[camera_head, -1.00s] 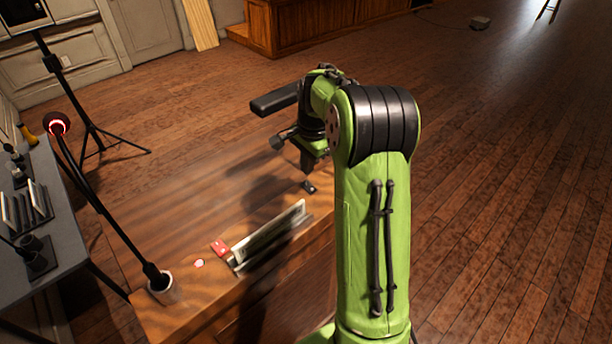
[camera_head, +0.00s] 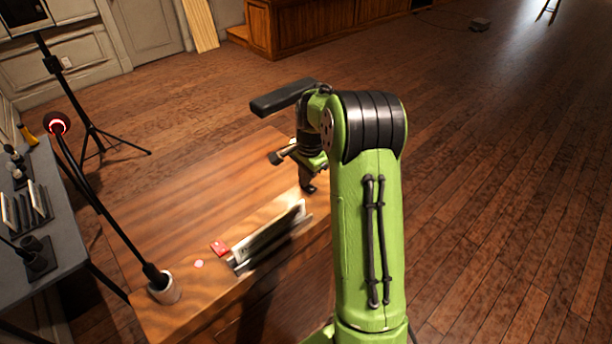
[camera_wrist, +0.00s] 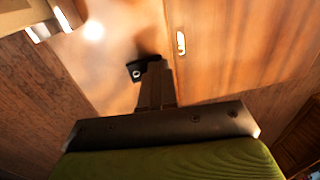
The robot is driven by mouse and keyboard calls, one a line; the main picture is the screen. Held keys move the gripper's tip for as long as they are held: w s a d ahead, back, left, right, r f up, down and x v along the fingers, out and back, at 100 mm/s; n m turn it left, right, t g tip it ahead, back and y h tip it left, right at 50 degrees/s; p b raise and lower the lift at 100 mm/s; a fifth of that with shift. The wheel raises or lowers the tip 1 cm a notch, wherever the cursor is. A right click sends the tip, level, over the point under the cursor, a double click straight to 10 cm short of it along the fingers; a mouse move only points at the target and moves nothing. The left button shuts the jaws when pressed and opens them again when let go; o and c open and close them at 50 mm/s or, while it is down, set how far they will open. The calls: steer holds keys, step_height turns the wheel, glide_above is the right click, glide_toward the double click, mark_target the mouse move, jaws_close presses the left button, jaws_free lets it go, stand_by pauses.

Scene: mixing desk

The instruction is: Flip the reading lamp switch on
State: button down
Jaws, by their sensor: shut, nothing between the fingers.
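A small black switch (camera_wrist: 136,70) sits on the wooden desk (camera_head: 205,205), and the wrist view shows one end of it. My gripper (camera_wrist: 155,72) is shut and empty, with its fingertips right beside the switch, partly covering it. I cannot tell whether they touch it. In the head view my gripper (camera_head: 308,188) points down over the desk's right side and hides most of the switch. A black-armed stand with a glowing red ring (camera_head: 58,124) rises from a pale round base (camera_head: 166,291) at the desk's front left. I cannot tell if it is the reading lamp.
A slanted pale panel (camera_head: 268,238) stands at the desk's front edge, close to my arm. A grey side table (camera_head: 62,225) with small gear is at left. The desk's middle is clear.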

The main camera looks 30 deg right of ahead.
steer(key=shift+s+f, duration=0.2)
steer(key=shift+s, duration=0.1)
steer(key=shift+s, duration=0.35)
steer(key=shift+s+d+r, duration=0.1)
steer(key=shift+s+r, duration=0.1)
steer(key=shift+s, duration=0.05)
steer(key=shift+w+r, duration=0.1)
steer(key=shift+r, duration=0.05)
step_height(320, 180, up, 14)
steer(key=s+p, duration=0.2)
steer(key=p, duration=0.1)
steer(key=shift+d, duration=0.15)
steer(key=shift+w+f, duration=0.1)
steer(key=shift+f, duration=0.15)
